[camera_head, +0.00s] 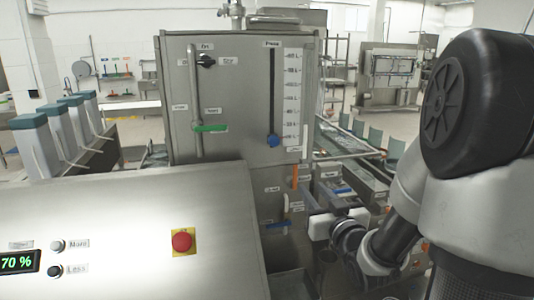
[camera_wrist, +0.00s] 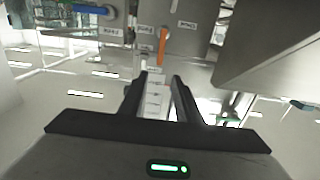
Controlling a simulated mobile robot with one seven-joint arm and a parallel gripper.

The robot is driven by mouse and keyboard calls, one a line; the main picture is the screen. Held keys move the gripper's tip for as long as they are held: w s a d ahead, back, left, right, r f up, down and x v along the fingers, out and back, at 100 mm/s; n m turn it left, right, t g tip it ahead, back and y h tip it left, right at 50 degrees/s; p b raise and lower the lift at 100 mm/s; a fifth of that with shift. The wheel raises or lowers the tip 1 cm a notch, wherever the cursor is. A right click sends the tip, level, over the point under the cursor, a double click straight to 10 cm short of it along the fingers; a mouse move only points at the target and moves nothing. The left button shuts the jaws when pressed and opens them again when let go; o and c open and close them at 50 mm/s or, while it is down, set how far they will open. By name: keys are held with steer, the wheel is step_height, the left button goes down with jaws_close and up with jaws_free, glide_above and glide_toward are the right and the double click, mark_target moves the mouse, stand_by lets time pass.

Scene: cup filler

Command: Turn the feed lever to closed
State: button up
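My gripper (camera_wrist: 160,82) is open in the wrist view, with its two dark fingers apart and nothing held between them. An orange lever (camera_wrist: 162,46) stands just beyond the fingertips, and I see no contact. The orange lever (camera_head: 295,177) also shows on the machine's lower front in the head view. A blue lever (camera_wrist: 95,9) is at the upper left of the wrist view; a blue handle (camera_head: 277,224) shows low on the machine in the head view. A green handle (camera_head: 210,128) lies level on the upper panel. The labels are too small to tell which is the feed lever.
The steel machine cabinet (camera_head: 225,105) carries a black knob (camera_head: 206,61) and a blue slider (camera_head: 273,140). A sloped console (camera_head: 120,235) with a red button (camera_head: 182,241) fills the lower left. A conveyor with cups (camera_head: 375,135) runs behind at right.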

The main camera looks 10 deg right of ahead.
mark_target(296, 169)
steer(key=w+p, duration=0.1)
steer(key=w, duration=1.3)
steer(key=shift+w, duration=0.3)
jaws_close()
